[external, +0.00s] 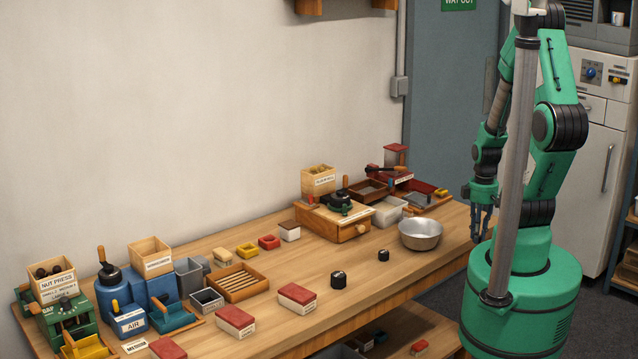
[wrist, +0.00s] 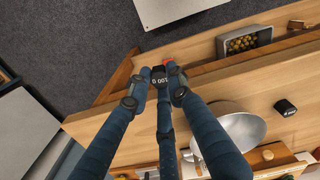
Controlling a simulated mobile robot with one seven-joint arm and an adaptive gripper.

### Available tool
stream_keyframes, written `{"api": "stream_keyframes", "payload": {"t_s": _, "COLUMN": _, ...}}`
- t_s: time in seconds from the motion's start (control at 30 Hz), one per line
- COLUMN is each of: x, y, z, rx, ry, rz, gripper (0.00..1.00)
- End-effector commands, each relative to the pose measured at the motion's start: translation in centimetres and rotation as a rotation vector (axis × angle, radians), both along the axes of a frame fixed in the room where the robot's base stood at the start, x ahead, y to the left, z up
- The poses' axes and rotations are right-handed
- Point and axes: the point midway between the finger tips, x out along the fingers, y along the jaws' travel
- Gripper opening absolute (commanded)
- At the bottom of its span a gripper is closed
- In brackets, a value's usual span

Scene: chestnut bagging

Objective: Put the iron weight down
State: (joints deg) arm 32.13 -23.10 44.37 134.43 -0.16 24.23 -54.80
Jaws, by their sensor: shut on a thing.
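My gripper (external: 482,226) hangs beside the right end of the bench, near the steel bowl. Two other black weights, a larger one (external: 338,280) and a smaller one (external: 383,255), stand on the bench. One black weight also shows in the wrist view (wrist: 285,107).
The steel bowl (external: 420,234) stands at the bench's right end. Red-and-white boxes (external: 297,298) line the front of the wooden bench (external: 300,258). A wooden drawer box (external: 335,222) stands behind. A grey bin of yellowish pieces (wrist: 222,46) sits lower down. Bare wood surrounds the standing weights.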

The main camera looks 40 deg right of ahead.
Motion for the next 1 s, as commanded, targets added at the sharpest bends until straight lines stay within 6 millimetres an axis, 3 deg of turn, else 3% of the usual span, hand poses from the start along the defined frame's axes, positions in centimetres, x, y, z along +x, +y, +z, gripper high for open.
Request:
{"api": "stream_keyframes", "payload": {"t_s": 0.17, "x": 0.1, "y": -0.1, "z": 1.5, "rx": -0.002, "ry": -0.003, "rz": 0.000, "gripper": 0.00}}
{"api": "stream_keyframes", "payload": {"t_s": 0.4, "x": 0.1, "y": -0.1, "z": 5.1, "rx": -0.003, "ry": -0.005, "rz": 0.000, "gripper": 0.00}}
{"api": "stream_keyframes", "payload": {"t_s": 0.47, "x": 0.4, "y": 0.2, "z": 5.2, "rx": 0.000, "ry": 0.000, "rz": 0.012, "gripper": 0.00}}
{"api": "stream_keyframes", "payload": {"t_s": 0.77, "x": 3.5, "y": 1.6, "z": 5.5, "rx": 0.000, "ry": 0.000, "rz": 0.100, "gripper": 0.00}}
{"api": "stream_keyframes", "payload": {"t_s": 1.0, "x": 7.2, "y": 4.0, "z": 5.8, "rx": 0.001, "ry": 0.001, "rz": 0.208, "gripper": 0.00}}
